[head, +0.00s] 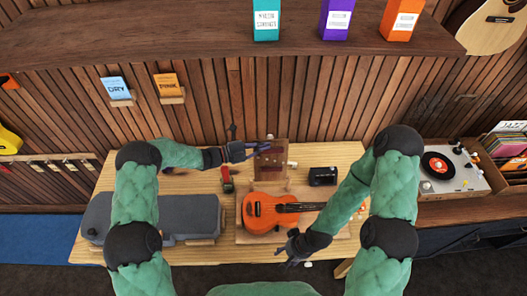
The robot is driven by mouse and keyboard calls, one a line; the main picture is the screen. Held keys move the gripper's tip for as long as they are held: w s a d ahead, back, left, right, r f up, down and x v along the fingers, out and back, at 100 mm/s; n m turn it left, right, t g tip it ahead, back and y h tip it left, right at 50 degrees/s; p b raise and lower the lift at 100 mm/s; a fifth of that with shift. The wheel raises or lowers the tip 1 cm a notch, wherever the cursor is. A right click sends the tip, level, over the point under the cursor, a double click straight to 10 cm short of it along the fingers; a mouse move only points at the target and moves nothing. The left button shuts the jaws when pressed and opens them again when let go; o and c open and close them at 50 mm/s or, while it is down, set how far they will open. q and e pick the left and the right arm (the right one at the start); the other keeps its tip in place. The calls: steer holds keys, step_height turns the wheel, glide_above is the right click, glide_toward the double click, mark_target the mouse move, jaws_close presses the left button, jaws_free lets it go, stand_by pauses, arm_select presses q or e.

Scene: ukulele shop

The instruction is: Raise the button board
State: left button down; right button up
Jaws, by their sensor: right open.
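A brown wooden board, which looks like the button board (272,160), stands at the back of the wooden workbench, behind the ukulele. Small details on its face are too small to make out. My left gripper (250,151) reaches in from the left, with its fingers at the board's upper left edge. I cannot tell whether they touch it or are closed on it. My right gripper (290,249) is open and empty at the bench's front, below the ukulele body and well apart from the board.
An orange ukulele (256,212) lies on the workbench (338,158). A small red-and-dark item (227,181) is left of the board, a black box (322,176) right. A grey case (190,216) fills the left side. A shelf (180,30) overhangs the back; a record player (450,172) is right.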

arm_select(q)
steer(key=shift+w, duration=0.35)
steer(key=shift+r, duration=0.1)
steer(key=shift+a, duration=0.1)
steer(key=shift+a, duration=0.2)
steer(key=v, duration=1.1)
steer(key=shift+s+a, duration=0.15)
